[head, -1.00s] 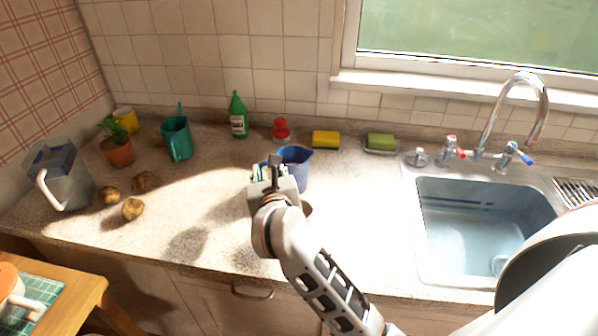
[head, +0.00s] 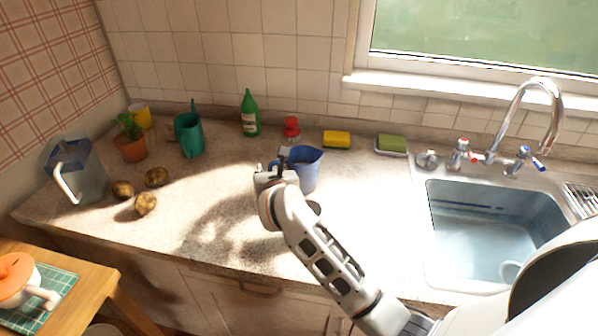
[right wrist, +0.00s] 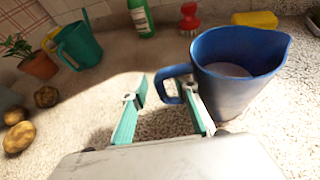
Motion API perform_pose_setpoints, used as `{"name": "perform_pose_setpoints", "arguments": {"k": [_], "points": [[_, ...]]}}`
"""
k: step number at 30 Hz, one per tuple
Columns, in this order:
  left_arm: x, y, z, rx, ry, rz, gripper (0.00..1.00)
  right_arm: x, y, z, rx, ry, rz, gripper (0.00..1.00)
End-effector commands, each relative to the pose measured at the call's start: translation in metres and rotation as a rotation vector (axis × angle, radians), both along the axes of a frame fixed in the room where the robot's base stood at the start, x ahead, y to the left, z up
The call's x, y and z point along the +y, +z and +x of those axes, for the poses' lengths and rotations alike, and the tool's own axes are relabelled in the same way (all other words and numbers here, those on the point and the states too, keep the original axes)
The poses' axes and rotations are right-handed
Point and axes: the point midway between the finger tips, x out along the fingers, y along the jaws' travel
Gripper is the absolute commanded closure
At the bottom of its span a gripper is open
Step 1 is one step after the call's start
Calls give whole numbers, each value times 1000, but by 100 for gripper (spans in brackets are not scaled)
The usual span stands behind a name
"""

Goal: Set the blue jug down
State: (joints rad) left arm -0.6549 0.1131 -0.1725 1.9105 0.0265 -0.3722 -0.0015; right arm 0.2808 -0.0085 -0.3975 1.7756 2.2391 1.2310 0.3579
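The blue jug (head: 308,172) stands upright on the speckled counter, left of the sink. In the right wrist view, the jug (right wrist: 240,75) fills the upper right, with its handle toward my gripper and its spout pointing right. My right gripper (head: 280,162) is just left of the jug at handle height. In the right wrist view, the gripper's (right wrist: 166,88) two teal-padded fingers are spread, with the handle between them nearer the right finger. A clear gap shows beside the left finger. The jug's base is partly hidden by the right finger. My left gripper is not in view.
Behind the jug are a red-topped item (head: 291,127), a yellow sponge (head: 337,140) and a green bottle (head: 249,115). A teal watering can (head: 189,136) and several potatoes (head: 146,204) lie left. The sink (head: 490,235) is right. Counter (head: 240,240) in front is clear.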

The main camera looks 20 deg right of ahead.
Motion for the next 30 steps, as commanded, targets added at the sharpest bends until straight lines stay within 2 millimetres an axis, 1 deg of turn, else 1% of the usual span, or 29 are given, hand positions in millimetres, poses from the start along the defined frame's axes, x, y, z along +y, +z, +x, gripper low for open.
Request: {"name": "perform_pose_setpoints", "arguments": {"k": [5,6,9,24,30], "points": [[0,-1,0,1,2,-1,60,0,0,0,0,0,0,70],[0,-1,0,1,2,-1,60,0,0,0,0,0,0,76],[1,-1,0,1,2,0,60,0,0,0,0,0,0,100],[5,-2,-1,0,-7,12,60,1,1,0,-1,1,3,100],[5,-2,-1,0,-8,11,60,1,9,0,-2,1,2,100]]}}
